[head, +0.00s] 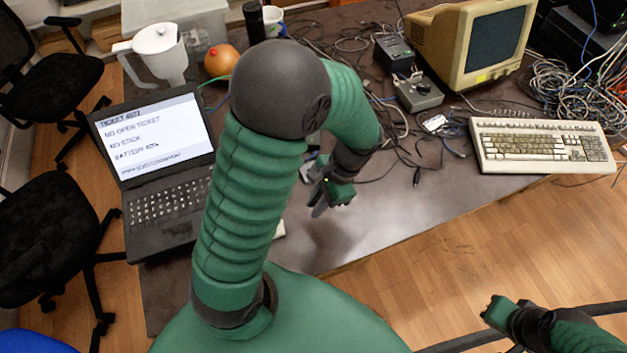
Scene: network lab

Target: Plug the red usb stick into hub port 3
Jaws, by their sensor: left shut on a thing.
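My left gripper (335,194) hangs over the table near its front edge, at the centre of the head view. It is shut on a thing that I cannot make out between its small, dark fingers. I cannot pick out the red usb stick. I cannot identify the hub or its port 3; my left arm covers part of the table. A small pale object (279,230) shows partly beside my arm. My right gripper (497,312) is low at the right, over the floor and away from the table. Its finger opening is not clear.
A laptop (165,160) stands at the left, with a white jug (160,52) and an orange round object (221,61) behind. Cables, dark boxes (418,92), a monitor (474,42) and a keyboard (541,146) fill the right side. The front table strip right of my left gripper is clear.

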